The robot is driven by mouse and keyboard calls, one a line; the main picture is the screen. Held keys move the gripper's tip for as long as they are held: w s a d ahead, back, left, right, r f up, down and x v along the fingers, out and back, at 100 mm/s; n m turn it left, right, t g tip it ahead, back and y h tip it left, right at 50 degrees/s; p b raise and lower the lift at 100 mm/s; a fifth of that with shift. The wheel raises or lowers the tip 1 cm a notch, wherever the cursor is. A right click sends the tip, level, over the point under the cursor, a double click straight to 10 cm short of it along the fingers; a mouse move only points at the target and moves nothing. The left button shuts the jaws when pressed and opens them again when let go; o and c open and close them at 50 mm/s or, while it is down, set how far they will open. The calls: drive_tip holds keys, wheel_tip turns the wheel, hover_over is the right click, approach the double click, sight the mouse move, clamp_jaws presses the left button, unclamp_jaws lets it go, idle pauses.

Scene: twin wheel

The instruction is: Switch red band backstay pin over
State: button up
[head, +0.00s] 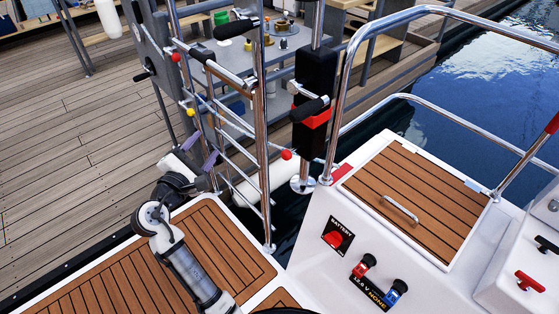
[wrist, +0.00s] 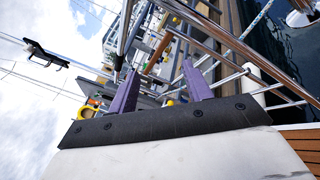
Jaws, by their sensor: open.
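A black block with a red band (head: 314,117) is on an upright steel post right of the middle in the head view. A dark-gripped lever (head: 309,109) juts out to the left in front of the band. A red ball (head: 286,155) is lower, left of the post; I cannot tell whether it belongs to the pin. My gripper (head: 203,150) is left of the steel rails, apart from the red band. In the wrist view its purple fingers (wrist: 160,68) are spread with nothing held between them. The red band is not clearly visible there.
Steel rails (head: 262,130) stand between my gripper and the banded post. Red (head: 176,57) and yellow (head: 190,112) balls are on the left rails. A white console (head: 310,255) with a battery switch (head: 335,239) is at right. Water (head: 480,85) lies beyond.

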sight(283, 157)
drive_tip(key=s+d+f+g+h, duration=0.3)
drive_tip(key=d+f+g+h, duration=0.2)
drive_tip(key=d+f+h, duration=0.4)
drive_tip(key=shift+n+y, duration=0.4)
drive_tip(key=shift+y, duration=0.2)
drive_tip(key=x, duration=0.4)
drive_tip(key=r+x, duration=0.1)
drive_tip(key=x, duration=0.4)
drive_tip(key=p+x, duration=0.1)
drive_tip(key=x, duration=0.4)
drive_tip(key=shift+s+d+r, duration=0.15)
drive_tip(key=shift+d+r, duration=0.1)
drive_tip(key=shift+d, duration=0.05)
clamp_jaws()
